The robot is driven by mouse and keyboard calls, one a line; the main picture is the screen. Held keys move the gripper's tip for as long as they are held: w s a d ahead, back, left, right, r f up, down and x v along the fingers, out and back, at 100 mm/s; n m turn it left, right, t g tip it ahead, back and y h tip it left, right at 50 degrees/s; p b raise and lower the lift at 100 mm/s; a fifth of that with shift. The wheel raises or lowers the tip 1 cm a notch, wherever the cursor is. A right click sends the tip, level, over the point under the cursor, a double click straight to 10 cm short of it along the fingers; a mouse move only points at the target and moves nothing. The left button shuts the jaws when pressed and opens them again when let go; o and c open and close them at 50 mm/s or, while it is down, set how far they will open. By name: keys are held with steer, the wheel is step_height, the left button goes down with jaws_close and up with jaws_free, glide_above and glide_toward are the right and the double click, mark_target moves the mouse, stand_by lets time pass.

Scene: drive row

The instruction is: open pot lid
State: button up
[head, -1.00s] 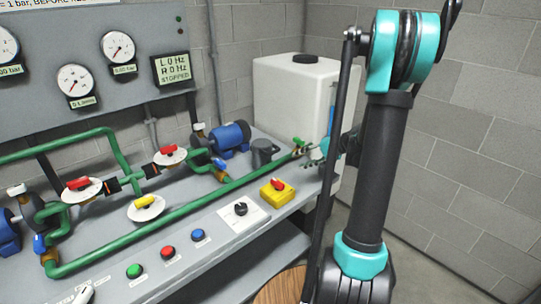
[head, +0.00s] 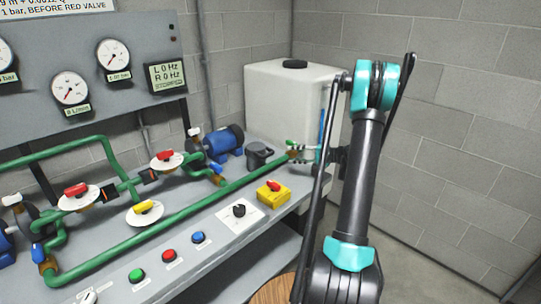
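A small dark grey pot (head: 259,156) stands on the bench between the blue motor and the white tank. Its top looks dark, and I cannot tell whether its lid is open or shut. My gripper (head: 312,153) is to the right of the pot, apart from it, close to the green-handled valve (head: 292,146) in front of the white tank. The gripper is small and partly hidden by my arm, so its fingers' opening cannot be made out. I see nothing clearly held in it.
The white tank (head: 270,105) with a black cap (head: 295,63) stands behind the gripper. A blue motor (head: 224,141), green pipes (head: 140,233) and a yellow switch box (head: 272,195) surround the pot. A wooden round top (head: 274,290) is low in front.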

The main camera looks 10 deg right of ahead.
mark_target(272, 154)
steer(key=x, duration=1.1)
steer(key=shift+w+a, duration=0.15)
steer(key=shift+a, duration=0.05)
jaws_close()
